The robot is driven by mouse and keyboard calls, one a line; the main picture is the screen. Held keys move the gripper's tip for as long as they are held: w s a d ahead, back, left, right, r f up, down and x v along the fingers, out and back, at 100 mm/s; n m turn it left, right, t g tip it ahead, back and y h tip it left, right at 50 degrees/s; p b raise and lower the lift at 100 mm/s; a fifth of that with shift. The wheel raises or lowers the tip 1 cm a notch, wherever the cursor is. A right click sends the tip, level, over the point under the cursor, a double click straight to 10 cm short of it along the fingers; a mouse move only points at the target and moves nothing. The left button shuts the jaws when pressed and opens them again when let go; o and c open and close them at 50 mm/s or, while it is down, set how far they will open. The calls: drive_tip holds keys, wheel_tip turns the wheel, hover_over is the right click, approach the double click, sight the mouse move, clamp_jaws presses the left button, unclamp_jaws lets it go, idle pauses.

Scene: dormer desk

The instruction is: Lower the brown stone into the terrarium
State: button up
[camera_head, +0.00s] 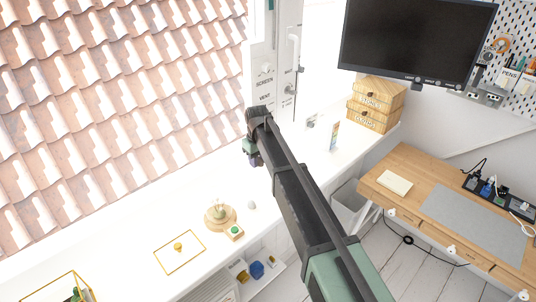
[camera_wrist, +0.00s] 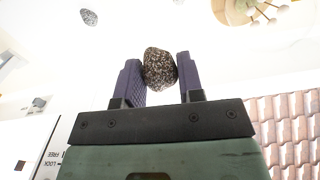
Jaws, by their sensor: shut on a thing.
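My gripper (camera_wrist: 160,75) is shut on the brown stone (camera_wrist: 160,68), a speckled dark brown lump held between the two purple fingers in the wrist view. In the head view my gripper (camera_head: 254,160) hangs over the white sill near the window, and the stone cannot be made out there. The terrarium (camera_head: 60,286), a brass-edged glass box with some green inside, stands at the bottom left of the head view, partly cut off by the picture edge. My gripper is far from it, up and to the right.
A flat brass-framed panel with a yellow knob (camera_head: 180,250) lies on the white sill (camera_head: 130,230). A round wooden tray (camera_head: 214,223) with a plant, a small green-topped wooden block (camera_head: 234,232) and a grey stone (camera_head: 251,205) are right of it. Wooden boxes (camera_head: 375,105) stand at the far end.

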drive_tip(key=s+a+f+b, duration=0.2)
drive_tip(key=s+a, duration=2.4)
drive_tip(key=s, duration=0.1)
drive_tip(key=s+a+f+b, duration=0.2)
drive_tip(key=s+a, duration=2.5)
drive_tip(key=shift+s, duration=0.15)
drive_tip(key=shift+d+f, duration=0.1)
drive_tip(key=shift+f+b, duration=4.15)
drive_tip(key=shift+b, duration=0.25)
drive_tip(key=shift+f+b, duration=1.2)
drive_tip(key=o, duration=1)
